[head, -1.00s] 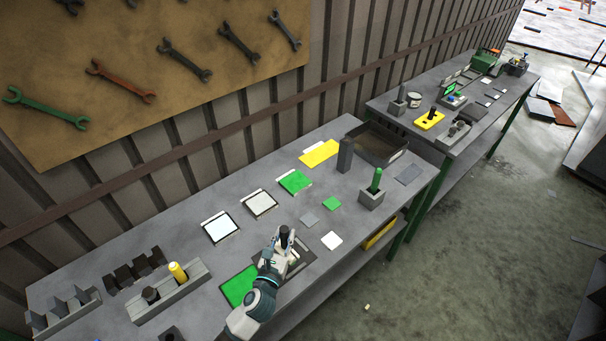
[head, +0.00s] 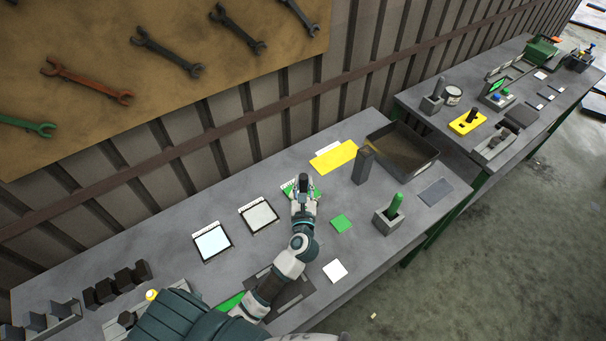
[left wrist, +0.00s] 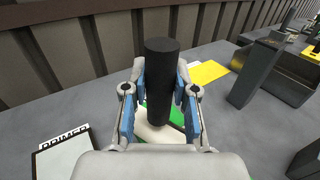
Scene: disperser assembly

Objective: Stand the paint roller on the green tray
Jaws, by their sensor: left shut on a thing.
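My left gripper (head: 303,186) is shut on the black handle of the paint roller, over the green tray (head: 288,189) in the back row of the table. In the left wrist view the black handle (left wrist: 161,80) stands upright between the blue finger pads. A pale part shows below it, with green of the tray (left wrist: 178,115) around it. Whether the roller's lower end touches the tray cannot be told. The gripper hides much of the tray in the head view. My right gripper is not in view.
To the left are a white-grey tray (head: 259,216) and a pale blue tray (head: 212,242). A grey holder with a green handle (head: 396,203) is near the front edge.

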